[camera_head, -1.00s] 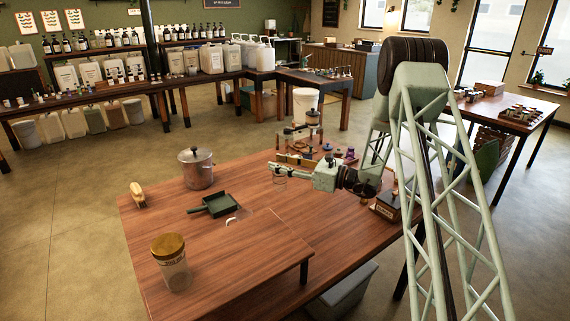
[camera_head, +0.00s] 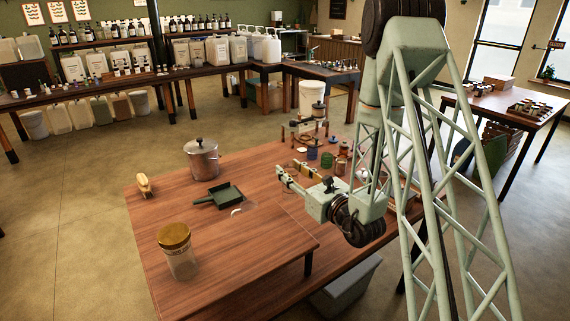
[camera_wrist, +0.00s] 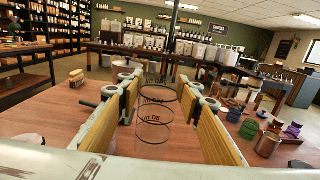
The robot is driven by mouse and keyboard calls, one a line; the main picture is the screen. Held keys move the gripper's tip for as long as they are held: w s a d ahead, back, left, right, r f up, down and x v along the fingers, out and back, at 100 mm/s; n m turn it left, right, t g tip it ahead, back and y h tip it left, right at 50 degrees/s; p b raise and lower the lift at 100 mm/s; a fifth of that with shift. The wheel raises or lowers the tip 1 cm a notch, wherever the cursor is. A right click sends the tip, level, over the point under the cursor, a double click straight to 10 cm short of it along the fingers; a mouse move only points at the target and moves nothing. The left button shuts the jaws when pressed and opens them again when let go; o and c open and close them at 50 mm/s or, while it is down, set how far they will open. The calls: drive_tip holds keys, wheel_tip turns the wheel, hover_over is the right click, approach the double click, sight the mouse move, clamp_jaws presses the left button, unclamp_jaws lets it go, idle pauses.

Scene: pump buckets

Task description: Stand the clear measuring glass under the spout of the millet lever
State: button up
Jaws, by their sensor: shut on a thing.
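My gripper (camera_head: 288,174) is over the back part of the wooden table. In the wrist view its yellow-padded jaws (camera_wrist: 158,108) are on either side of the clear measuring glass (camera_wrist: 153,122), which has black markings and looks upright and empty. In the head view the glass is too faint to make out. A small stand with a frame (camera_head: 303,132) is at the table's back edge, beyond my gripper. I cannot tell whether it is the millet lever, and no spout is clear.
A lidded metal pot (camera_head: 202,160), a green dustpan (camera_head: 219,196), a brush (camera_head: 143,186) and a gold-lidded jar (camera_head: 177,254) stand on the left of the table. Several small coloured jars (camera_head: 327,159) stand right of my gripper; a copper cup (camera_wrist: 268,146) shows in the wrist view.

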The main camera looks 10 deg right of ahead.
drive_tip(key=shift+s+d+m+h, duration=0.2)
drive_tip(key=shift+s+h, duration=0.1)
drive_tip(key=shift+s, duration=0.35)
drive_tip(key=shift+s+d+m+h, duration=0.2)
drive_tip(key=shift+s+h, duration=0.1)
drive_tip(key=shift+s, duration=0.35)
